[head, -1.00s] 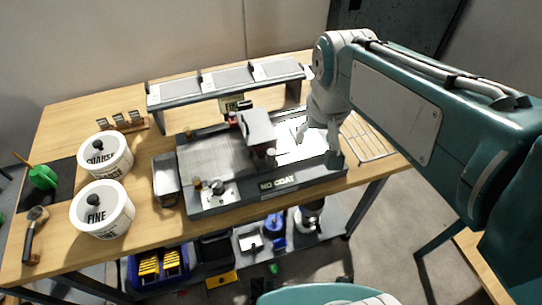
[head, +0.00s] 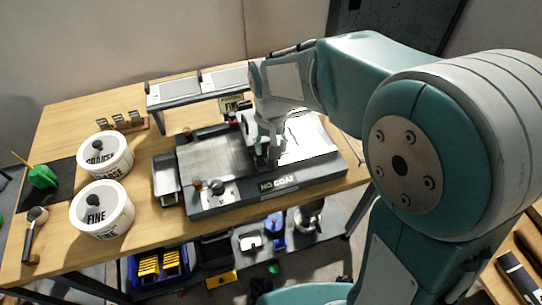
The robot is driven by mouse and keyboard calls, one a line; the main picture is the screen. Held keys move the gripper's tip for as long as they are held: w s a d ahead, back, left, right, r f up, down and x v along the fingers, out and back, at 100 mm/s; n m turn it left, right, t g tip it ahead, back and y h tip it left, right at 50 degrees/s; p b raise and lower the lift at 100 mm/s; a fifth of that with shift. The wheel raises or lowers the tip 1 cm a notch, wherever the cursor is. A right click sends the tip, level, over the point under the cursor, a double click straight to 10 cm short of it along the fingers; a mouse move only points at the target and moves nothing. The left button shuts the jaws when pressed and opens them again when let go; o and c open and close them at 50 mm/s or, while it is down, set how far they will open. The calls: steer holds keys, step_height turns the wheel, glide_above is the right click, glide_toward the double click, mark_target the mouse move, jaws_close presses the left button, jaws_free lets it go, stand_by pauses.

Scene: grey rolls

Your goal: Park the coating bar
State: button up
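The coating machine (head: 330,172), marked "NO COAT", stands on the wooden bench with a bare metal plate (head: 212,155) at its left and a white sheet (head: 308,138) at its right. My gripper (head: 265,160) points down over the middle of the machine, at the left edge of the white sheet. My wrist and gripper cover most of the grey block there. I cannot make out the coating bar clearly, nor whether the fingers are open, shut or touching anything.
A raised grey shelf (head: 178,92) with flat panels stands behind the machine. A metal tray (head: 166,182) and the white COARSE (head: 105,158) and FINE (head: 103,210) tubs stand to the left.

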steer(key=shift+f, duration=2.3)
jaws_close()
